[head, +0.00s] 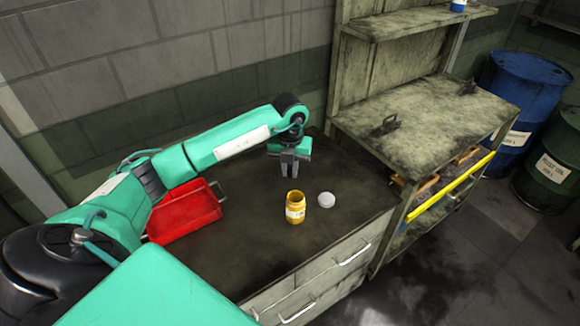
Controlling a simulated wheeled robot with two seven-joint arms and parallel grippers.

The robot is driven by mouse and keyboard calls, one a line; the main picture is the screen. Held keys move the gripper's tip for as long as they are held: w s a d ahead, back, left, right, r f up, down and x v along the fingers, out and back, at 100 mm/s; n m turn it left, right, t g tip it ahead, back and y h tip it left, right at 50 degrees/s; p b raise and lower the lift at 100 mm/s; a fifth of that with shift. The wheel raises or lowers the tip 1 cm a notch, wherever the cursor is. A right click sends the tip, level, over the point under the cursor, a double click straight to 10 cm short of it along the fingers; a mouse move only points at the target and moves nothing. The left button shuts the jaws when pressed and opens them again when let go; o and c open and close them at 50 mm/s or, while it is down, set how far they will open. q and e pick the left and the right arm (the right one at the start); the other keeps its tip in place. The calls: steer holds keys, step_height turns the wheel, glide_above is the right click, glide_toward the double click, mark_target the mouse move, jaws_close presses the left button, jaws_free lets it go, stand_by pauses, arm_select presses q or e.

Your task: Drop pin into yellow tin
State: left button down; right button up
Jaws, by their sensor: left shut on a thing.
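The yellow tin (296,207) stands upright and open on the dark worktop, with a pale label on its front. A round white lid (326,199) lies on the worktop just to its right. My left gripper (289,172) points down above and slightly behind the tin, apart from it. Its fingers are close together on something too small to make out, so I cannot pick out the pin. My right gripper is not in view.
A red tray (186,212) lies on the worktop (255,262) to the left, partly behind my left arm. A worn workbench (430,110) with a shelf stands at the right. Blue (525,85) and green (550,165) drums stand beyond it. The worktop's front is clear.

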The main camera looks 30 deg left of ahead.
mark_target(290, 177)
arm_select(q)
step_height(290, 177, down, 5)
steer(key=shift+r+b, duration=0.1)
steer(key=shift+b, duration=1.05)
steer(key=c, duration=1.3)
jaws_free()
steer(key=shift+r, duration=0.3)
step_height(290, 177, up, 11)
steer(key=b, duration=0.3)
steer(key=shift+r, duration=0.2)
steer(key=shift+r+b, duration=0.3)
steer(key=shift+r, duration=0.55)
